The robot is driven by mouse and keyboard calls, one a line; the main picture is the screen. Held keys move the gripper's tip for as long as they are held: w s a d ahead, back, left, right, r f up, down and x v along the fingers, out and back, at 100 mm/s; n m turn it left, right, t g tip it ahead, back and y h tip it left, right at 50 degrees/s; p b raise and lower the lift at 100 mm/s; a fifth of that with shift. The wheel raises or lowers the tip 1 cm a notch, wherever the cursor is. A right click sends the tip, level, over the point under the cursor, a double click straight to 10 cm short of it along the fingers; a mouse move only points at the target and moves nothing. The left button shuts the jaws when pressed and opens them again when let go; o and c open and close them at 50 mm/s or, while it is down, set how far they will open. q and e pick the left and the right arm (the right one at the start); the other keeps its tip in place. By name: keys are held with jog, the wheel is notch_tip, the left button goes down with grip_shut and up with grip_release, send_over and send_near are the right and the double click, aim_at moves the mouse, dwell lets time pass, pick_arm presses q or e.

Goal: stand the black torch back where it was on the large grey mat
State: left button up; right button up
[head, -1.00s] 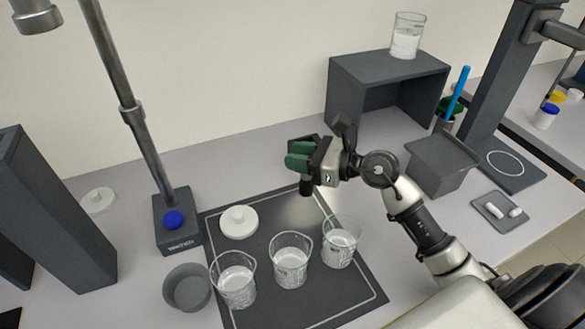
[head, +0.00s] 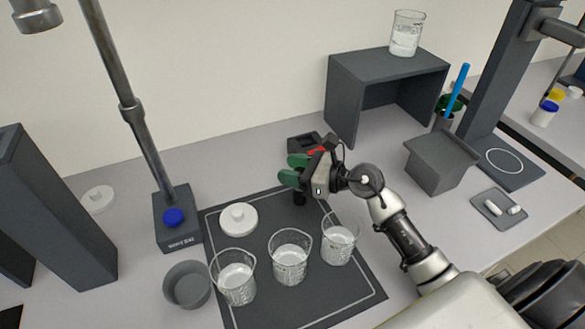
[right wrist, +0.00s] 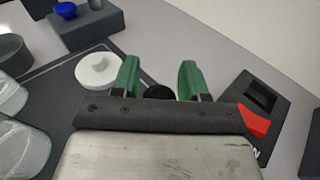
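The black torch (head: 299,198) is upright at the back right of the large grey mat (head: 262,204), its lower end seemingly on the mat. My right gripper (head: 293,169) is around its upper part, and its green fingers hide much of it in the head view. In the right wrist view, the torch's dark round end (right wrist: 158,91) shows between the two green fingers (right wrist: 160,80). They look parted, with a thin gap on each side of the torch. My left gripper is not in view.
Three glass beakers (head: 290,257) stand on the front of the mat, and a white lid (head: 238,219) lies near its back left. A small black box (head: 303,141) sits just behind my right gripper. A dark shelf (head: 340,100) stands at the back.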

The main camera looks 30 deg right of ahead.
jog(key=shift+o, duration=0.9)
jog(key=shift+r, duration=0.3)
jog(key=b+v, duration=0.3)
jog(key=v, duration=0.9)
jog(key=shift+f, duration=0.2)
jog(key=shift+c, duration=0.5)
